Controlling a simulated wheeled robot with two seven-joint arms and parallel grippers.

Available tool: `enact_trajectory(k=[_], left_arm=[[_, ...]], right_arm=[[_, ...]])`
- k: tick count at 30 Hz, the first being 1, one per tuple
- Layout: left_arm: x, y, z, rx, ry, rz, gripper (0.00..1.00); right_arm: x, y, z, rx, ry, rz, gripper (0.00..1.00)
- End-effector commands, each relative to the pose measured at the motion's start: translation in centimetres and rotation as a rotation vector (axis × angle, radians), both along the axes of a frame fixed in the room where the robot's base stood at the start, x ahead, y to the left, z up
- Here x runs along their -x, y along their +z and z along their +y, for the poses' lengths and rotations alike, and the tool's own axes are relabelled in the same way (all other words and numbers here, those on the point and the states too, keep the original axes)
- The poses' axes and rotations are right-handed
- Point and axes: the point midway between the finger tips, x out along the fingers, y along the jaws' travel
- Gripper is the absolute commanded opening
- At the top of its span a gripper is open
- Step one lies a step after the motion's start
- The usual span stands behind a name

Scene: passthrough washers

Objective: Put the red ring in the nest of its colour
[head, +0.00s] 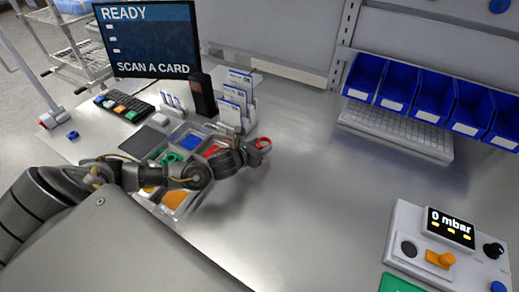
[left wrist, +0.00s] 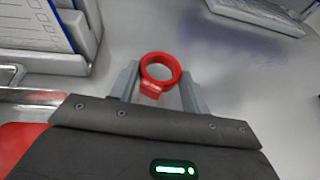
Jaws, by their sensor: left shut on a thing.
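A red ring (head: 263,143) is held at the tips of my left gripper (head: 257,147). In the left wrist view the ring (left wrist: 160,70) sits between the two grey fingers, with a small red tag at its lower edge. My left gripper is shut on it, over bare bench just right of the sorting tray. The tray (head: 176,199) has coloured compartments: blue, green, red and orange show. The red compartment (head: 211,151) lies just left of the gripper and is partly hidden by my arm. My right gripper is not in view.
A card rack (head: 236,98) and a dark reader box (head: 201,95) stand behind the tray. Blue bins (head: 433,97) line the back right. A pressure panel (head: 446,245) is at front right. The middle bench is clear.

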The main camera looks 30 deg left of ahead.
Motion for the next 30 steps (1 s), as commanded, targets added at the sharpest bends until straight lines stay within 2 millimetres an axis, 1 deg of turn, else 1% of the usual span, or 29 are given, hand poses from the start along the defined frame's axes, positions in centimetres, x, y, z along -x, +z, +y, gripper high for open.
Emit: enact_trajectory(k=[5,7,10,12,15,26,27,30], left_arm=[[-0.2,-0.3,-0.2,0.001,-0.001,0.0,0.13],[-0.7,-0.9,-0.4,0.002,-0.001,0.002,0.13],[-0.5,-2.3,-0.4,0.002,0.0,0.004,0.13],[-0.5,-3.1,-0.4,0.002,-0.001,0.004,0.13],[-0.5,-3.7,-0.3,0.002,-0.001,0.002,0.13],[-0.5,-4.3,-0.4,0.004,-0.002,0.002,0.13],[-0.5,-4.2,-0.4,0.004,-0.002,0.002,0.5],[-0.5,-4.2,-0.4,0.003,-0.002,0.003,0.63]], right_arm=[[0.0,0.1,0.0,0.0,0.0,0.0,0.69],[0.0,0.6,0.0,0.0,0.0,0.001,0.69],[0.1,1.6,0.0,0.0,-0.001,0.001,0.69],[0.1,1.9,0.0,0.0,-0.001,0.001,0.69],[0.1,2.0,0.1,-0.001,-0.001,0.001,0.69],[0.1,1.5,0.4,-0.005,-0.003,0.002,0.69],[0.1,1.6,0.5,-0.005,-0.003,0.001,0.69],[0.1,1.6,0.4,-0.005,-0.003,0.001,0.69]])
